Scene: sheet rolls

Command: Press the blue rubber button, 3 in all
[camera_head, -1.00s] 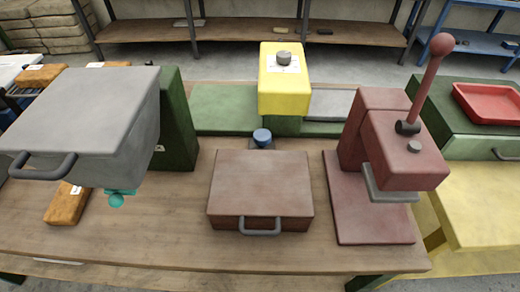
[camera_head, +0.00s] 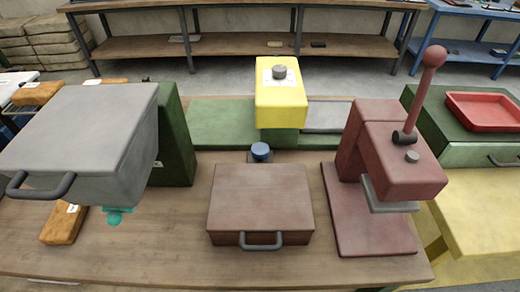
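The blue rubber button (camera_head: 260,151) stands at the middle of the wooden table, just behind a brown case and in front of a yellow block. It is a small round blue cap on a dark base, partly hidden by the case. Neither of my grippers shows in the head view, and nothing is seen touching the button.
The brown case (camera_head: 261,196) with a grey handle lies in front of the button. A red lever press (camera_head: 400,160) stands to the right, a large grey box (camera_head: 85,130) to the left. The yellow block (camera_head: 280,98) stands behind. Bare wooden table (camera_head: 150,250) lies in front.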

